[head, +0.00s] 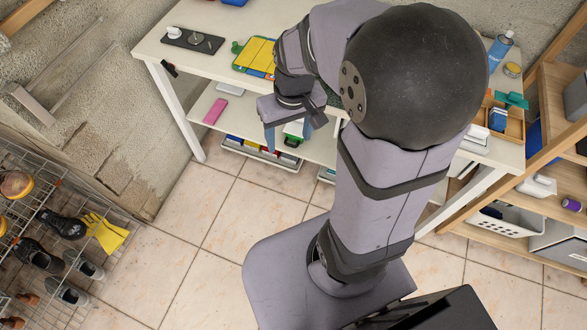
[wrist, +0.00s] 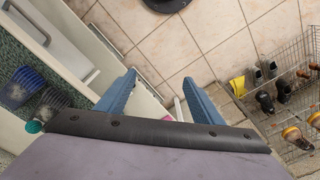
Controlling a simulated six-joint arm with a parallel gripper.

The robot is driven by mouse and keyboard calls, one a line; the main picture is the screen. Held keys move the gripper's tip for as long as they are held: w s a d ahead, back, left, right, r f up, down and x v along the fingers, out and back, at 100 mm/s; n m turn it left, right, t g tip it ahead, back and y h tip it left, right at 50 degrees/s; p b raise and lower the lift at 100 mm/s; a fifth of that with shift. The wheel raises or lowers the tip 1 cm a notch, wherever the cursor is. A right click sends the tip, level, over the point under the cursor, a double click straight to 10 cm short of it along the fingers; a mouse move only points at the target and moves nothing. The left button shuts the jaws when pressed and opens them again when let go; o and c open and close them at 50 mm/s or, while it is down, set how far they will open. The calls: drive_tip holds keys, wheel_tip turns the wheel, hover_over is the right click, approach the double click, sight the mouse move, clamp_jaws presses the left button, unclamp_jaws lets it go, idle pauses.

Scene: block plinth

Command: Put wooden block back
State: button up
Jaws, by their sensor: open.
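I cannot make out a wooden block for certain in either view. My gripper (head: 289,138) hangs in front of the white table's near edge in the head view, above the lower shelf. Its two blue fingers stand apart with nothing between them; the wrist view also shows my gripper (wrist: 159,78) open and empty. The white table (head: 163,49) stands behind my arm. My arm hides much of the middle of its top. A wooden tray (head: 513,128) with several small things sits at the table's right end.
A yellow board (head: 252,52) and a dark tray (head: 178,40) lie on the table's left part. A pink box (head: 215,111) lies on the lower shelf. A blue bottle (head: 500,48) stands at the back right. A wire shoe rack (head: 60,240) stands left. Tiled floor between is clear.

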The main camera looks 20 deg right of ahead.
drive_tip(key=s+a+f, duration=0.2)
drive_tip(key=s, duration=0.5)
drive_tip(key=shift+s+a+g, duration=0.15)
drive_tip(key=shift+s+g, duration=0.25)
drive_tip(key=shift+f, duration=0.1)
drive_tip(key=shift+c, duration=0.6)
idle(0.6)
drive_tip(key=shift+c, duration=1.2)
